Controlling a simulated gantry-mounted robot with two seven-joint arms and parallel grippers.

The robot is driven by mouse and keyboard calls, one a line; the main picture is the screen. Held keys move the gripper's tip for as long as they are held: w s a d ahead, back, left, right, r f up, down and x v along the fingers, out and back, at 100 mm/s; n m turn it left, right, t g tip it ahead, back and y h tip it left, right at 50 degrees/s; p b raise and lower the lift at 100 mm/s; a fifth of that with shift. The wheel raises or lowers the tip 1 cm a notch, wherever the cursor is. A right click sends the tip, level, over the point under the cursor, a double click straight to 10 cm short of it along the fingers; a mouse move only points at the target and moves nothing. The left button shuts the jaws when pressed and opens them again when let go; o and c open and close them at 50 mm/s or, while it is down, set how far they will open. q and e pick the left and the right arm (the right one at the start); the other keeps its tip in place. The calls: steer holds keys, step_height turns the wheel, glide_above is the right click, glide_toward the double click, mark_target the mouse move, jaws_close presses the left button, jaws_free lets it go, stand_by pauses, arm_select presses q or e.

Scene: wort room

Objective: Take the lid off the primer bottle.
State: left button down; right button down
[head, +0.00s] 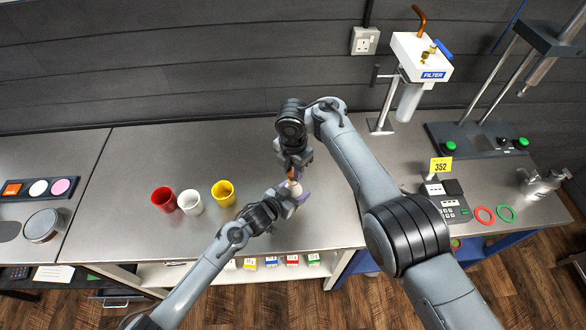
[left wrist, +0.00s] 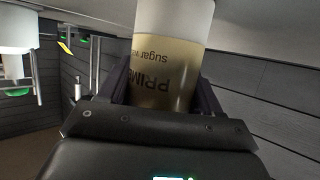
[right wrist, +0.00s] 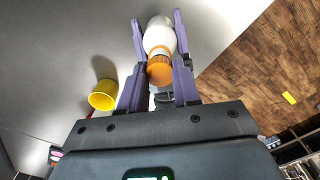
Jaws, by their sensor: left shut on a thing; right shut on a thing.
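The primer bottle (head: 296,188) is pale with an orange lid (head: 292,174) and is held above the bench. My left gripper (head: 298,196) is shut on its body; the left wrist view shows the bottle's label (left wrist: 168,75) upside down on a brownish lower part. My right gripper (head: 293,171) comes from the far side and is shut on the lid. In the right wrist view the lid (right wrist: 160,70) lies between the purple fingers, in line with the neck of the white bottle (right wrist: 159,34). I cannot tell whether the lid is loose.
Red (head: 164,199), white (head: 190,202) and yellow (head: 223,193) cups stand left of my grippers. A filter unit (head: 420,58), a keypad device (head: 446,200) and two rings stand to the right. The bench between cups and back wall is clear.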

steer(key=shift+r, duration=0.1)
steer(key=shift+r, duration=1.9)
arm_select(q)
steer(key=shift+c, duration=0.6)
jaws_free()
